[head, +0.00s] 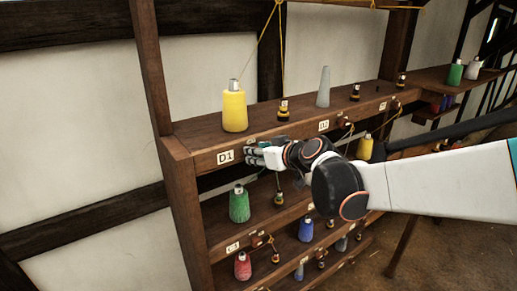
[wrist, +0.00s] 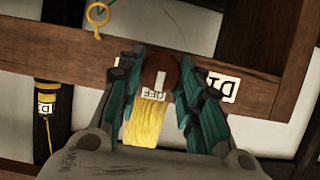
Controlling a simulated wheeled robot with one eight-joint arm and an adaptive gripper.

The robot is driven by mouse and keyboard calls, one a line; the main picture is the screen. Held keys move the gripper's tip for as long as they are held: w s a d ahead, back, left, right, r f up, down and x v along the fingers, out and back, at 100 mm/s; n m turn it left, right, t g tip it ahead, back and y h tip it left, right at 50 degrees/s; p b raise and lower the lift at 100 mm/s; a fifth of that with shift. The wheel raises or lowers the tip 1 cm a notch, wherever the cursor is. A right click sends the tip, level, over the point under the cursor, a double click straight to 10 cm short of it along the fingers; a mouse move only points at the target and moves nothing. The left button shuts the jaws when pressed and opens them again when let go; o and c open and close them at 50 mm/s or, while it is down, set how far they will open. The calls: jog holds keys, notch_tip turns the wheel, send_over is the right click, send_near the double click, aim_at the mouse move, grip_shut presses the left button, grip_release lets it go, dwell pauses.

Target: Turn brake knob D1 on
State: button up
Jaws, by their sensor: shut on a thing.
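Brake knob D1 (wrist: 173,66) is a round brown knob with a pale bar across its face, seen in the wrist view on the shelf's front board. An upside-down label reading OFF (wrist: 153,96) shows beside the bar's end. My gripper (wrist: 160,75) has its teal fingers on both sides of the knob and is shut on it. The D1 plate (wrist: 219,86) is right of the knob and also shows in the head view (head: 225,157). In the head view my gripper (head: 256,156) is at the board just right of that plate and hides the knob.
A yellow spool (head: 234,112) stands on the top shelf above my gripper, with a small dark bobbin (head: 283,113) and a grey cone (head: 323,90) to its right. A green spool (head: 239,206) stands on the shelf below. A yellow cord ring (wrist: 98,17) shows in the wrist view.

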jog(key=shift+w+d+f+m+g+y+b, duration=0.2)
jog(key=shift+m+y+b, duration=1.05)
jog(key=shift+m+b, duration=0.95)
jog(key=shift+s+d+f+m+g+y+b, duration=0.1)
jog(key=shift+f+m+g+y+b, duration=0.15)
jog(key=shift+m+y+b, duration=1.5)
jog(key=shift+w+d+f+m+g+y+b, duration=0.2)
jog(key=shift+m+y+b, duration=0.6)
jog(key=shift+m+b, duration=1.85)
jog(key=shift+a+r, duration=0.1)
jog(key=o, duration=1.1)
